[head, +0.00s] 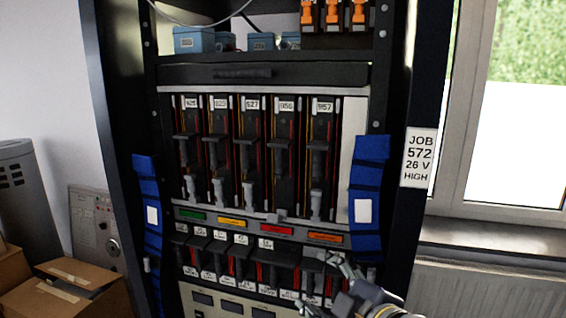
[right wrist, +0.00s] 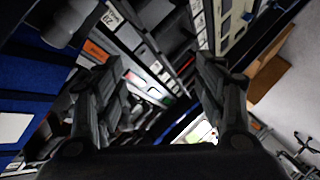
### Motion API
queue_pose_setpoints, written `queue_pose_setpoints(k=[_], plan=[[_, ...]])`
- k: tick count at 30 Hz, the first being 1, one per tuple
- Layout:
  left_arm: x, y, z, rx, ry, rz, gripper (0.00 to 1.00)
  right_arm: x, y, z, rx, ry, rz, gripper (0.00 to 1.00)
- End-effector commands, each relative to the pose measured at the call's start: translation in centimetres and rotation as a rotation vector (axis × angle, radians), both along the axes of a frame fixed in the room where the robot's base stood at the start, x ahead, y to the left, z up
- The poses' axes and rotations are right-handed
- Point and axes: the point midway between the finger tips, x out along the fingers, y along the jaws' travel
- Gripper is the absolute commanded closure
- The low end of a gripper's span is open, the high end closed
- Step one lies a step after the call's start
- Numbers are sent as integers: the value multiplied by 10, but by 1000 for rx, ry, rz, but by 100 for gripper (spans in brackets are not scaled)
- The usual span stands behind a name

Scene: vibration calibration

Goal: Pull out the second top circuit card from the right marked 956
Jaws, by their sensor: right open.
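The circuit card marked 956 (head: 285,150) stands in the top row of the rack, second from the right, beside the card marked 957 (head: 322,150). It sits in line with its neighbours. Its dark handle shows at mid-height, and a small grey piece (head: 273,217) lies at its foot. My right gripper (head: 322,283) is open and empty, low and to the right, in front of the lower card row. In the right wrist view its two fingers (right wrist: 160,90) stand wide apart with rack parts beyond them. My left gripper is not in view.
Blue strips (head: 370,180) line both sides of the rack. A colored label strip (head: 250,226) separates the card rows. A shelf above holds blue boxes (head: 194,40) and orange-topped parts. Cardboard boxes (head: 70,285) stand at the left; a window and radiator (head: 490,280) are at the right.

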Motion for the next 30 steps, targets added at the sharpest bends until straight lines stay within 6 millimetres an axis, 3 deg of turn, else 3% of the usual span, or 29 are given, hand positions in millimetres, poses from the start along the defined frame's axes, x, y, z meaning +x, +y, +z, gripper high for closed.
queue_pose_setpoints(k=[1,6,15,23,30], plan=[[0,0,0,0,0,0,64,4,3,23,-38,-63,25,36],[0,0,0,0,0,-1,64,8,13,84,-171,-239,99,36],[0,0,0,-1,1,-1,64,2,20,172,-388,-490,165,36],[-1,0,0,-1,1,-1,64,-2,21,198,-460,-563,176,36],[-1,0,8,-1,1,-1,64,22,33,199,-460,-561,177,36]])
